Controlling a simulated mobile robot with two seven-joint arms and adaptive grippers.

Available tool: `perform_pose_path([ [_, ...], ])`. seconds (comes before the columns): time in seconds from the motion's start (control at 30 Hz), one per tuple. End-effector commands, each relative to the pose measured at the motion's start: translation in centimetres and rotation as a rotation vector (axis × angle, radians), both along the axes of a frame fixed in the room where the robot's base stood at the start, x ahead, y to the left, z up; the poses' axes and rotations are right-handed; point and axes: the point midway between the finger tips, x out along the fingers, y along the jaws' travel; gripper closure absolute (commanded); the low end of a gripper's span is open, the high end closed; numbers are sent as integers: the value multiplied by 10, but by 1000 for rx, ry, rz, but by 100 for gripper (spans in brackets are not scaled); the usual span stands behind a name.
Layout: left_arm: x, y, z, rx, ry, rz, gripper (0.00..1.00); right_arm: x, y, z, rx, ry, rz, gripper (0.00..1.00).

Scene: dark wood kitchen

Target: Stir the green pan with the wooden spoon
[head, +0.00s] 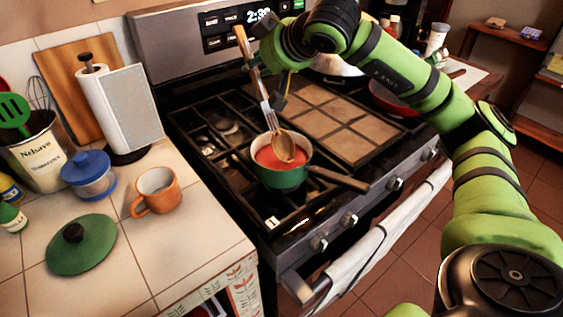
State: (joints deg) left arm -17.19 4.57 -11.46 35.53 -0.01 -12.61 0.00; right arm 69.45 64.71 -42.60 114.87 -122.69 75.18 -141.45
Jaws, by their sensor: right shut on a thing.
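The green pan (282,178) sits on the front left of the stove and holds red sauce (266,157). Its brown handle (338,178) points to the right and toward the front. My right gripper (272,103) is above the pan, shut on the wooden spoon (283,147). The spoon is tilted, its handle rising up and to the left past the gripper and its bowl down inside the pan's rim, at the sauce. I cannot tell how deep the bowl reaches. My left gripper is not in view.
The left counter holds a green lid (82,245), an orange mug (157,191), a blue-lidded jar (88,175), a paper towel roll (120,105) and a utensil pot (38,150). A red pan (392,100) sits on the stove's right, behind my arm. A towel (385,240) hangs on the oven handle.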

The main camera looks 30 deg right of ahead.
Motion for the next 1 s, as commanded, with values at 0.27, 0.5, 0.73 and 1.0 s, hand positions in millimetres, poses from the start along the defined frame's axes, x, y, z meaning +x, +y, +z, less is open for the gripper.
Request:
perform_pose_path([
  [0.27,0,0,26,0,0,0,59,0,0,31,0,-1,0,100],
  [0.5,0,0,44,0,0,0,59,0,0,52,0,-1,0,100],
  [0.73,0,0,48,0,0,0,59,0,0,58,1,0,1,100],
  [1.0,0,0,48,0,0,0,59,0,0,57,0,0,0,100],
])
